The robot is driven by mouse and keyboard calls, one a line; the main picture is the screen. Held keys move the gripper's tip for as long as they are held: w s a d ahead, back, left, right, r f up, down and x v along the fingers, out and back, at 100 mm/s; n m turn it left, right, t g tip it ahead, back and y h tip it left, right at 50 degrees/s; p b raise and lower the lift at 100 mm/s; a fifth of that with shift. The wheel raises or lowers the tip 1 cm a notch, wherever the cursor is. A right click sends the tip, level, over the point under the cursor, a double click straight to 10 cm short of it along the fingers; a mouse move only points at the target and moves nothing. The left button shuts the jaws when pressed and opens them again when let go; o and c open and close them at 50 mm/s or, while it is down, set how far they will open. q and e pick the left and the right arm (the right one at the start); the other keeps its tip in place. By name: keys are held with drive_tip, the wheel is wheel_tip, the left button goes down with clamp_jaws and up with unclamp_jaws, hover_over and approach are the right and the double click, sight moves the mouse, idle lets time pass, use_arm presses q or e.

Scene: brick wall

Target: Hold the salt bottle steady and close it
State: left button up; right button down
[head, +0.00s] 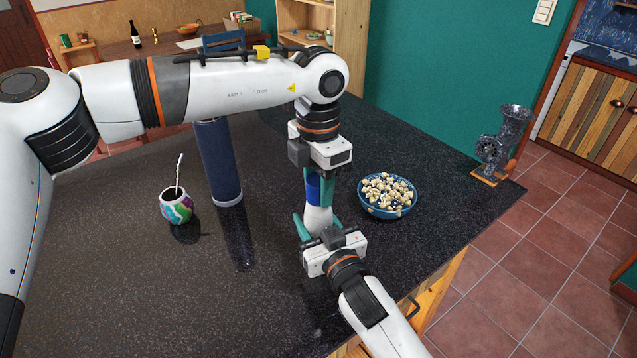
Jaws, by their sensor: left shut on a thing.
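The salt bottle stands upright near the middle of the counter, with a white body (318,219) and a blue cap (313,188) at its top. My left gripper (319,192) points down from above and is shut on the blue cap, one teal finger on each side. My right gripper (312,226) comes in from the front at the bottle's lower body. One of its teal fingers shows just left of the bottle; its other finger is mostly hidden, so its grip is unclear. The seam between cap and body is too small to judge.
A blue bowl of popcorn-like food (363,207) stands just right of the bottle. A tall dark blue cylinder (222,165) and a colourful mate cup with a straw (176,208) stand to the left. A metal grinder (502,140) is at the far right corner. The left front counter is clear.

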use_arm(q)
drive_tip(key=o, duration=1.1)
drive_tip(key=shift+r, duration=2.25)
drive_tip(key=shift+c, duration=0.4)
drive_tip(key=shift+r+n, duration=0.3)
drive_tip(key=shift+r, duration=1.5)
drive_tip(key=shift+f, duration=0.15)
drive_tip(key=shift+f, duration=3.9)
